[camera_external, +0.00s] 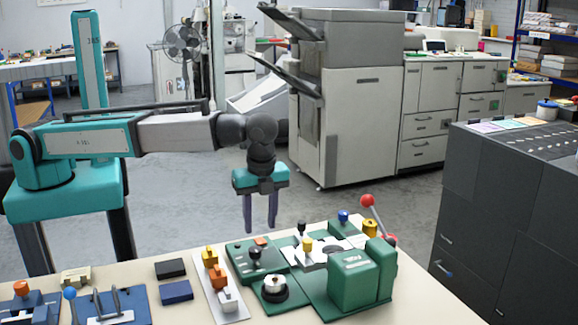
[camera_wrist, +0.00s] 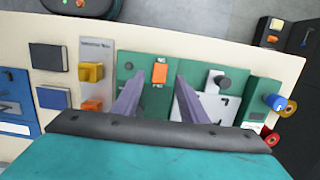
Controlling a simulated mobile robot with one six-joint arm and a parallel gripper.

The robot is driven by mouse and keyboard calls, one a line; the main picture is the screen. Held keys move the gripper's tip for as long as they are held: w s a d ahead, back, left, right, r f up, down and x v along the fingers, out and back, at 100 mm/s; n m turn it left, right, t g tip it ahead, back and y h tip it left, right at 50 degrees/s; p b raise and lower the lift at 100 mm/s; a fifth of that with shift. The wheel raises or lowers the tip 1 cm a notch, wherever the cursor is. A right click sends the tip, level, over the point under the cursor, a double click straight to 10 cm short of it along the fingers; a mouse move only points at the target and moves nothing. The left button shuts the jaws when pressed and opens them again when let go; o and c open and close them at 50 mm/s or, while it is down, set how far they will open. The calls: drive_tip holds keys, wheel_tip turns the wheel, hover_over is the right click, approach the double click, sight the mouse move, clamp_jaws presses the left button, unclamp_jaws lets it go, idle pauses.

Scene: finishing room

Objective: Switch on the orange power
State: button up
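A small orange switch (camera_wrist: 160,73) is set in a green panel (camera_wrist: 136,62) in the wrist view, between the tips of my gripper's fingers in the picture. In the external view the orange switch (camera_external: 261,241) shows small near the back edge of the green panel (camera_external: 237,248). My gripper (camera_external: 260,226) points down above the back of this panel, with its two purple fingers apart and nothing between them. The fingers also show in the wrist view (camera_wrist: 160,83). I cannot tell the switch's on or off position.
Left of the panel, a white strip (camera_external: 228,308) carries orange and yellow knobs. A black-knobbed lever (camera_external: 254,253), a green box (camera_external: 357,277) and a red-balled lever (camera_external: 367,201) stand nearby.

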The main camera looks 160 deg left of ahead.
wheel_tip(320, 180, up, 10)
drive_tip(key=w+b, duration=0.1)
drive_tip(key=b, duration=0.1)
drive_tip(key=shift+w+r, duration=0.15)
idle(0.7)
drive_tip(key=p, duration=0.2)
hover_over(260, 240)
drive_tip(key=shift+w+f, duration=0.2)
drive_tip(key=shift+f, duration=2.4)
drive_tip(key=shift+w+f, duration=0.2)
drive_tip(key=shift+f, duration=2.4)
drive_tip(key=shift+r, duration=0.1)
drive_tip(key=shift+s+f+p, duration=0.15)
drive_tip(key=shift+f+p, duration=0.15)
drive_tip(key=shift+f, duration=0.65)
drive_tip(key=shift+s+f+p, duration=0.1)
drive_tip(key=shift+f+p, duration=0.15)
drive_tip(key=shift+f, duration=0.65)
drive_tip(key=shift+w+g, duration=0.4)
drive_tip(key=shift+g, duration=0.4)
drive_tip(key=shift+w+g, duration=0.1)
drive_tip(key=shift+g, duration=0.4)
drive_tip(key=shift+p, duration=0.3)
